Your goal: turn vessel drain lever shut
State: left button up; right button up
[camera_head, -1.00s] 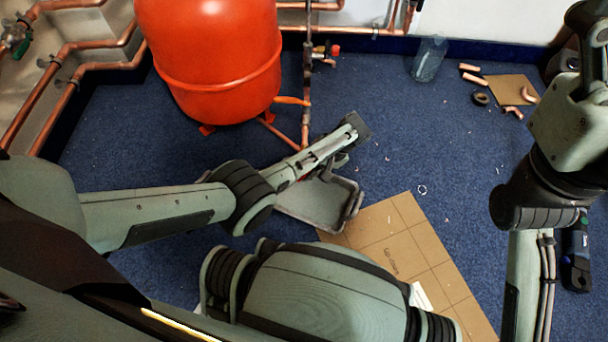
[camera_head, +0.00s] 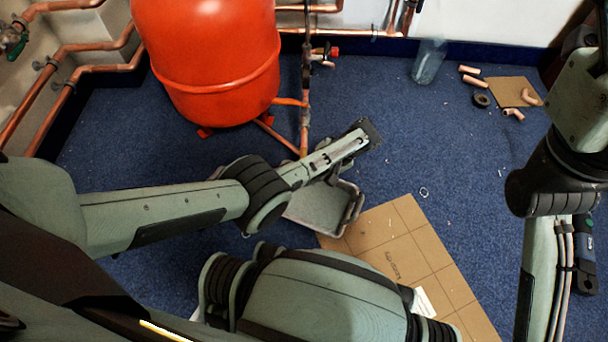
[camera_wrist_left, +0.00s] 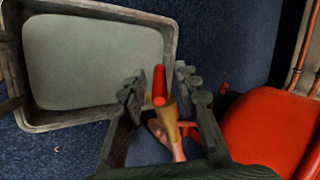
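The drain lever (camera_wrist_left: 159,86) has a red grip and shows in the left wrist view. It sits on a brass valve body (camera_wrist_left: 168,118) with a copper pipe below. My left gripper (camera_wrist_left: 160,88) is open, with one dark finger on each side of the red grip. Small gaps seem to separate the fingers from it. The red vessel (camera_head: 210,60) stands at the upper left in the head view, and its side shows in the wrist view (camera_wrist_left: 265,130). In the head view my left arm hides the lever and gripper fingers. My right gripper is out of view.
A grey tray (camera_wrist_left: 165,40) lies beside the lever; it also shows in the head view (camera_head: 353,208). A cardboard sheet (camera_head: 400,235) lies in front. A vertical copper pipe (camera_head: 305,125) stands right of the vessel. Blue carpet (camera_head: 440,140) is mostly clear to the right.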

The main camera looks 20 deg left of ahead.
pick_arm(q)
jog(key=shift+d, duration=0.1)
jog(key=v, duration=1.2)
